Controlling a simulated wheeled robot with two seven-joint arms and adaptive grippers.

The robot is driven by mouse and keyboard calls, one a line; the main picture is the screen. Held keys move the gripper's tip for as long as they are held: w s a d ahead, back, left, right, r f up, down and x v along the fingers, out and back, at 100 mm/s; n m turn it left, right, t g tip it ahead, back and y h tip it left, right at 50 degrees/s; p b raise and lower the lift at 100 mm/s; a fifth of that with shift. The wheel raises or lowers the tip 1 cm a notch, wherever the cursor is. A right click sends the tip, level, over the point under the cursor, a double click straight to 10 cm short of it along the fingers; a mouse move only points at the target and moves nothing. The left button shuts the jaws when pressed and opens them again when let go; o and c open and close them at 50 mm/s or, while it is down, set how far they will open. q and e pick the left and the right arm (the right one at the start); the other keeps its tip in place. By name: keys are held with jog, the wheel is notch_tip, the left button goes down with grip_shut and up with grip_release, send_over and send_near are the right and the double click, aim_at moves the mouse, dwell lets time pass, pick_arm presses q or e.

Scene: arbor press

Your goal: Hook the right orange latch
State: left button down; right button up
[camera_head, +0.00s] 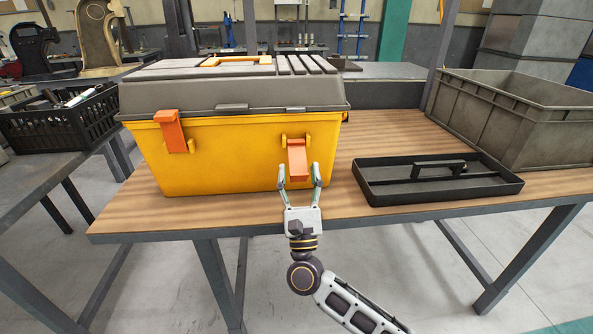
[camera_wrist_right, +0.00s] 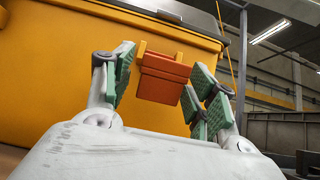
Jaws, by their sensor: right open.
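A yellow toolbox (camera_head: 225,160) with a grey lid (camera_head: 230,93) stands on the wooden-topped table, its lid down. The right orange latch (camera_head: 297,160) hangs from its front, its lower end tilted outward and apart from the lid. The left orange latch (camera_head: 172,131) lies up against the lid's rim. My right gripper (camera_head: 299,180) is open just below and in front of the right latch, one finger on each side of it. In the right wrist view, the latch (camera_wrist_right: 163,78) sits between the open fingers, with visible gaps. My left gripper is out of view.
A shallow black tray (camera_head: 440,190) with a handle lies right of the toolbox. A grey crate (camera_head: 520,125) stands behind it. A black basket (camera_head: 55,125) is on another table at left. The table's front strip is clear.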

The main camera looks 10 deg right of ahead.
dwell(0.3)
grip_shut()
dwell(0.4)
